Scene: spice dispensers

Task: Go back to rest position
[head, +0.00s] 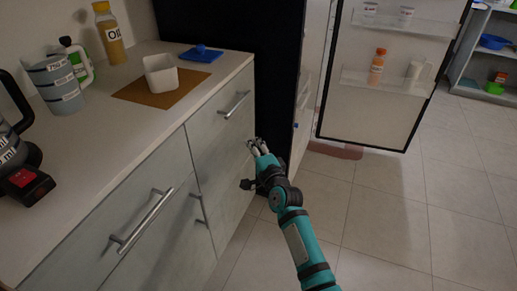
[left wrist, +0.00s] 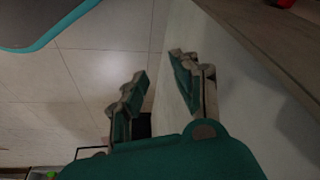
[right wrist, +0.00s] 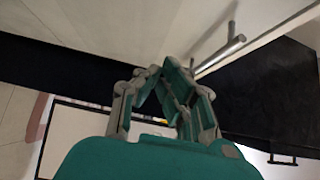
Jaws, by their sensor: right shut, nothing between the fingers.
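My right gripper (head: 256,145) is beside the front of the cabinet, near the drawer handle (head: 234,104), at the end of the teal arm coming from the bottom. In the right wrist view its fingers (right wrist: 160,70) come together at the tips with nothing between them. My left gripper is outside the head view. In the left wrist view its fingers (left wrist: 157,68) stand apart and empty, beside a pale upright surface. Whether either gripper touches the cabinet is hard to tell.
The counter (head: 120,135) holds a white container (head: 160,75) on a brown board, a blue lid (head: 201,53), an oil bottle (head: 109,35) and a grey jug (head: 55,85). An open fridge door (head: 385,100) stands behind. The tiled floor (head: 420,215) at right is clear.

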